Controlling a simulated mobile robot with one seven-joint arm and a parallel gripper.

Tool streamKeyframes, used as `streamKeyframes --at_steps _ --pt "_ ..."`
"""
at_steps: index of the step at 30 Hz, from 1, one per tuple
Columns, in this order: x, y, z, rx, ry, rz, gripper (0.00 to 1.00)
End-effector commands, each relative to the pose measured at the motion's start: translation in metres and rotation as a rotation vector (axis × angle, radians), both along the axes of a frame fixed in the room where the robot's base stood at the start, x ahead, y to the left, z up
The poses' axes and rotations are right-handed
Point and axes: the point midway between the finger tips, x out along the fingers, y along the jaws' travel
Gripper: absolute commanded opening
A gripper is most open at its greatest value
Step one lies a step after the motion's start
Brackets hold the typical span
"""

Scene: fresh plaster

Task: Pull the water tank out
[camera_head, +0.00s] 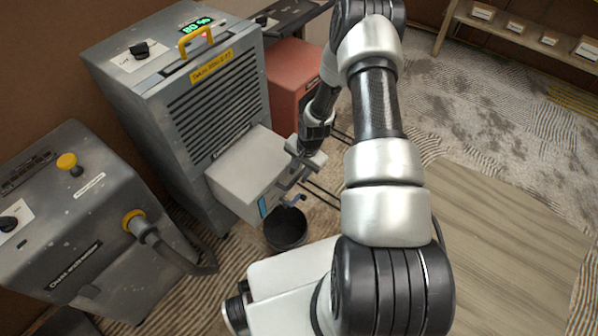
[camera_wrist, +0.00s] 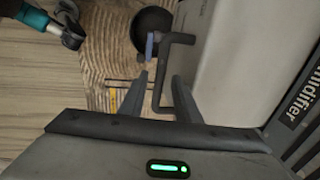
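The water tank (camera_head: 248,168) is a pale grey box that stands out from the lower front of the grey dehumidifier (camera_head: 190,95). In the wrist view the tank (camera_wrist: 228,60) is on the right, with a dark bent bar handle (camera_wrist: 178,38) on its front. My gripper (camera_head: 292,188) is at this handle in the head view.
A dark round bucket (camera_head: 286,230) stands on the floor below the tank front. A grey machine with a hose (camera_head: 90,225) is at left, and a red box (camera_head: 290,80) is behind the tank. Wooden flooring (camera_head: 510,250) lies clear at right.

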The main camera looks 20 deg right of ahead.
Motion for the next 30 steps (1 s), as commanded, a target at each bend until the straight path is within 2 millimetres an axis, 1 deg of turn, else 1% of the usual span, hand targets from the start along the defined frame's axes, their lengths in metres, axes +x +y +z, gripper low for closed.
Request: streamKeyframes --at_steps 8,11,13,17,24,30 --pt "0.000 0.000 0.000 0.000 0.000 0.000 0.31" --pt "0.000 0.000 0.005 0.001 -0.001 0.000 0.31" --pt "-0.001 -0.001 0.014 0.000 -0.001 0.000 0.31" --pt "-0.004 -0.004 0.040 -0.001 -0.003 -0.002 0.31" --pt "-0.014 -0.011 0.099 -0.001 -0.005 -0.002 0.31" --pt "-0.021 -0.015 0.141 -0.001 -0.003 -0.002 0.31"
